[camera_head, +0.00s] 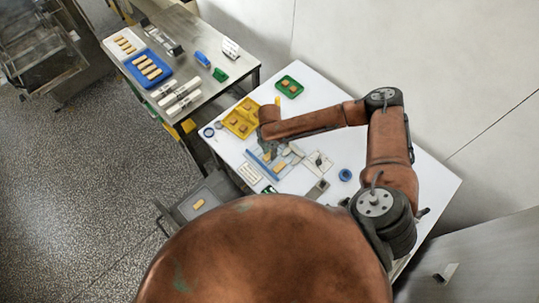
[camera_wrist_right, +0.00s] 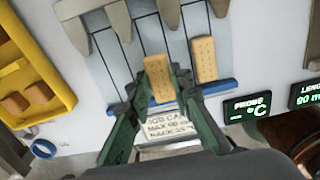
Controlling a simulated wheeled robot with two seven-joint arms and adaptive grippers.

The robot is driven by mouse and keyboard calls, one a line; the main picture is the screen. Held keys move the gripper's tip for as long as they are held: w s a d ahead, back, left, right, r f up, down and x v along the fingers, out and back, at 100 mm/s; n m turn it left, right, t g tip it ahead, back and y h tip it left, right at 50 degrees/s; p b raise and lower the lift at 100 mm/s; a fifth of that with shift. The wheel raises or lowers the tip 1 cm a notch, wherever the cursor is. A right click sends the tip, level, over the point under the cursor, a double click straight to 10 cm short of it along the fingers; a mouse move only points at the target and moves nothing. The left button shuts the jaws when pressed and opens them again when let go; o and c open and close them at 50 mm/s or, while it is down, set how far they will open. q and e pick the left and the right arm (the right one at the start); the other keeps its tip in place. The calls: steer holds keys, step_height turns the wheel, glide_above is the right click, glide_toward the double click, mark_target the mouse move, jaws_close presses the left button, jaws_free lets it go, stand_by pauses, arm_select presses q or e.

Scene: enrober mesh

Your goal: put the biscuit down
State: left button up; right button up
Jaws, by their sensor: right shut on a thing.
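My right gripper (camera_wrist_right: 152,98) has green fingers shut on a tan rectangular biscuit (camera_wrist_right: 156,73), which points away from me over a pale board (camera_wrist_right: 116,62) marked with lanes. I cannot tell if the held biscuit touches the board. A second biscuit (camera_wrist_right: 203,60) lies on the board to its right, apart from it. The board has a blue strip (camera_wrist_right: 221,86) along its near edge and grey pointed teeth (camera_wrist_right: 118,20) across its far part. In the head view the right gripper (camera_head: 272,150) is over the board, partly hidden by its arm. My left gripper is out of view.
A white job card (camera_wrist_right: 172,126) lies below the fingers. A probe display (camera_wrist_right: 247,107) stands to the right. A yellow tray (camera_head: 238,127) with brown pieces and a green tray (camera_head: 300,88) are on the white table. A blue tray (camera_head: 135,58) of biscuits is on the steel table.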

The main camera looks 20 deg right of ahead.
mark_target(269, 155)
step_height(269, 155, down, 2)
steer(key=shift+s+a+f, duration=0.1)
steer(key=shift+f, duration=0.1)
steer(key=o, duration=0.9)
steer(key=shift+f, duration=0.1)
steer(key=shift+c, duration=0.2)
step_height(269, 155, up, 12)
steer(key=b, duration=0.1)
